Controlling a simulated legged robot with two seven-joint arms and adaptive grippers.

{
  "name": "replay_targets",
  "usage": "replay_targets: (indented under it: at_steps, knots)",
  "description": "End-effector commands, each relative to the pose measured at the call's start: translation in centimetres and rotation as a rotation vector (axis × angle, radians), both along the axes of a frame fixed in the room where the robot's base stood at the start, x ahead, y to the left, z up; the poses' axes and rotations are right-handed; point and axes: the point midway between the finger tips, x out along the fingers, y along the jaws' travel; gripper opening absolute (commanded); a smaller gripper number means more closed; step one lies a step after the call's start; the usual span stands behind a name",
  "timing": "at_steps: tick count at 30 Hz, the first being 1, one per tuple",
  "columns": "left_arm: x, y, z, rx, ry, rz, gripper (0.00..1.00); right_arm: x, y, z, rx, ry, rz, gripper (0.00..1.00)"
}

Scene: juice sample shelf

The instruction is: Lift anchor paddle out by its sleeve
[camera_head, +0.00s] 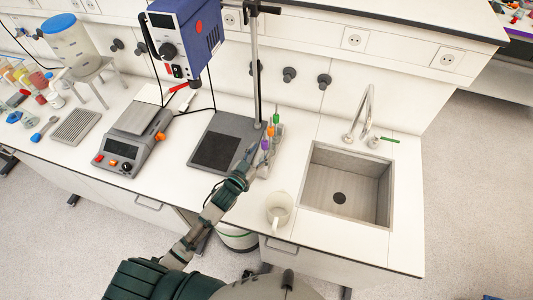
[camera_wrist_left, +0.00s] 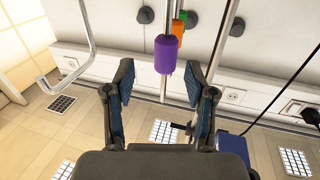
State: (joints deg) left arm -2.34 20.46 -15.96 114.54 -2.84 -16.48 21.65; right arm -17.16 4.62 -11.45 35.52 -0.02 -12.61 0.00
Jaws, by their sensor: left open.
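Several stirrer shafts with coloured sleeves stand in a row right of the stirrer's base in the head view: a purple sleeve (camera_head: 265,145) nearest, then an orange sleeve (camera_head: 270,131) and a green sleeve (camera_head: 276,118). I cannot tell which is the anchor paddle, as the shafts' ends are not clear. My left gripper (camera_head: 254,154) is beside the purple sleeve. In the left wrist view my left gripper (camera_wrist_left: 159,80) is open and empty, with the purple sleeve (camera_wrist_left: 166,54) ahead between its fingertips. The orange sleeve (camera_wrist_left: 178,27) shows behind it. My right gripper is not in view.
A dark stand base (camera_head: 213,151) with an upright pole (camera_head: 256,70) carries the blue stirrer motor (camera_head: 186,32). A white mug (camera_head: 279,210) stands close to the front edge, left of the sink (camera_head: 345,185).

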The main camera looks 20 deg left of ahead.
Motion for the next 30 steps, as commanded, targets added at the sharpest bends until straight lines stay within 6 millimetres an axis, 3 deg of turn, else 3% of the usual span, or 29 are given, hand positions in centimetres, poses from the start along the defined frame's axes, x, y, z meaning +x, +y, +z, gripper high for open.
replay_targets:
  at_steps: [6,15,17,22,30]
  knots:
    - [3.3,-0.8,-0.1,-0.001,-0.001,0.001,0.55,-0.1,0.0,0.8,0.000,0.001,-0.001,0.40]
    - [3.9,-1.2,-0.2,0.001,0.000,-0.001,0.55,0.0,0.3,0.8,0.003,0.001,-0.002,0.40]
    - [3.9,-1.2,-0.2,0.001,0.000,-0.001,0.43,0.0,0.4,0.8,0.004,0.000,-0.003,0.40]
    - [3.9,-1.3,-0.2,0.001,0.000,-0.001,0.00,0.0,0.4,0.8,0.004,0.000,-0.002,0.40]
    - [3.9,-1.2,-0.2,0.000,-0.001,-0.001,0.00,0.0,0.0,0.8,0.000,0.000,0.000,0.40]
